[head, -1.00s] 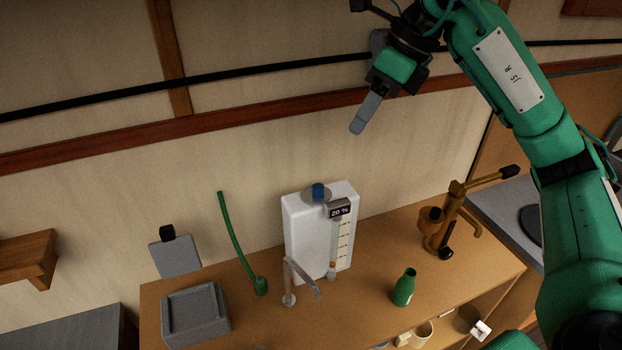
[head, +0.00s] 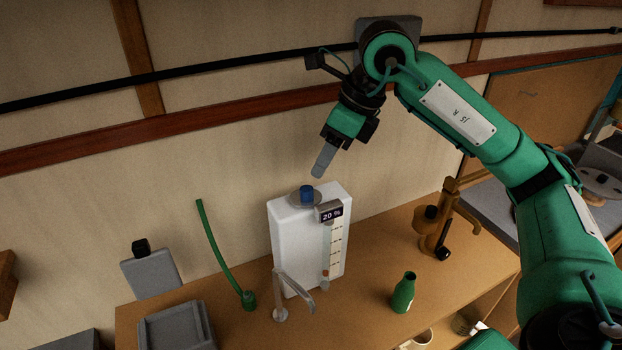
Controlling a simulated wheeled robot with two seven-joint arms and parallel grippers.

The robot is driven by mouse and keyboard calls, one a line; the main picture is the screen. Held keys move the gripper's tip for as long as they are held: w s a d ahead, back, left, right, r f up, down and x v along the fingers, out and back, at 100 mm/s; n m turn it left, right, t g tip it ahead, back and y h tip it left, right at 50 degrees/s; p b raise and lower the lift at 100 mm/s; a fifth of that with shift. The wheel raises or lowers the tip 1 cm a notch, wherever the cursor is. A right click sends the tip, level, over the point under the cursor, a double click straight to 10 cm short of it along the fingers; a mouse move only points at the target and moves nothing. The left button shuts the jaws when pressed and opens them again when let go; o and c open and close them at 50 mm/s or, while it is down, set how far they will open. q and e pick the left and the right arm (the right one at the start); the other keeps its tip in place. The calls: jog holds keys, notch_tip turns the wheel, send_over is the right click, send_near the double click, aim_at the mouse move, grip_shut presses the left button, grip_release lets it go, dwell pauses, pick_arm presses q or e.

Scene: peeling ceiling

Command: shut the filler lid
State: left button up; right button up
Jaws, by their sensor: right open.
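The white tank (head: 295,240) stands upright on the wooden bench, with a small display reading 20 % and a level scale on its front right edge. On its top is a grey round disc (head: 294,203) with a blue cylindrical piece (head: 306,193) standing on it. I cannot tell which part is the filler lid or how far it is closed. My right gripper (head: 322,165) hangs just above and slightly right of the blue piece, fingers pointing down, open, empty and apart from the tank. My left gripper is out of view.
A green bottle (head: 403,293) and a brown brass-like fixture (head: 432,235) stand to the right. The wall is close behind.

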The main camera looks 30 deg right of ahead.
aim_at(309, 189)
jog(key=p+x, duration=0.1)
jog(key=x, duration=0.4)
jog(key=shift+a+f, duration=0.15)
jog(key=shift+f, duration=0.1)
jog(key=shift+p+x, duration=0.35)
jog(key=shift+x, duration=0.5)
jog(key=shift+c, duration=0.5)
